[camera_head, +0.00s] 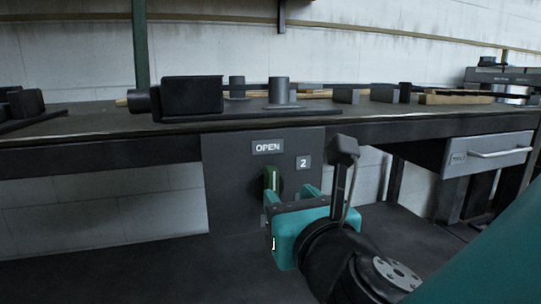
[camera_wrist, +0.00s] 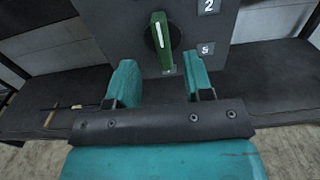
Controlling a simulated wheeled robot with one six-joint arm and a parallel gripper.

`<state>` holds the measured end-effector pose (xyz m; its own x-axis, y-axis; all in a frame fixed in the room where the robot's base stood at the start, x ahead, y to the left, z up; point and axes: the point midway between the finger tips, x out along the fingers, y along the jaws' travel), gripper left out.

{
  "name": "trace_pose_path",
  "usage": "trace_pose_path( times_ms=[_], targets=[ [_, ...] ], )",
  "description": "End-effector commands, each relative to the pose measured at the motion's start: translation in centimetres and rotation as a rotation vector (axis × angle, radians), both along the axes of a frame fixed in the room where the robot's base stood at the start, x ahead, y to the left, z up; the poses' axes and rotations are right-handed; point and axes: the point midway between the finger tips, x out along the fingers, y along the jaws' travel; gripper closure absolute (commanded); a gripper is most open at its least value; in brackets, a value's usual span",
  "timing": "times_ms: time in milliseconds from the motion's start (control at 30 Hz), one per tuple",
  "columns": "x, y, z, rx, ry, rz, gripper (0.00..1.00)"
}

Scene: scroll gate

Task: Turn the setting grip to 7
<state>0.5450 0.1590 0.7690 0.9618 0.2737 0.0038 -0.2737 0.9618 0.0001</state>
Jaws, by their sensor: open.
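The setting grip is a green knob with a white line, on a dark grey panel (camera_head: 230,190) under the workbench. In the wrist view the green grip (camera_wrist: 161,40) stands near upright, just beyond and between my fingers. In the head view the grip (camera_head: 272,180) is partly behind my gripper. My gripper (camera_head: 290,195) has teal fingers, open and apart from each other; in the wrist view my gripper (camera_wrist: 158,82) has nothing between its fingertips. Labels reading OPEN (camera_head: 267,147) and 2 (camera_head: 303,162) are on the panel. A lower label (camera_wrist: 206,49) looks like 5. No 7 is readable.
The workbench edge (camera_head: 80,137) runs above the panel. A drawer (camera_head: 488,152) with a handle hangs at the right. A black vise-like block (camera_head: 192,96) and several dark parts stand on the bench. A dark lower shelf (camera_head: 110,270) lies below.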

Motion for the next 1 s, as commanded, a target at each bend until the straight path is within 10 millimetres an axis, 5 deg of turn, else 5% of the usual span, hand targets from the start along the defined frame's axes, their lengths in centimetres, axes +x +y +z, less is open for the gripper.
trace_pose_path(
  times_ms=[500,1000],
  targets=[
    [6.3,1.7,0.3,-0.002,0.005,0.001,0.53],
    [7.5,2.1,-0.2,-0.001,0.004,0.003,0.53]
  ],
)
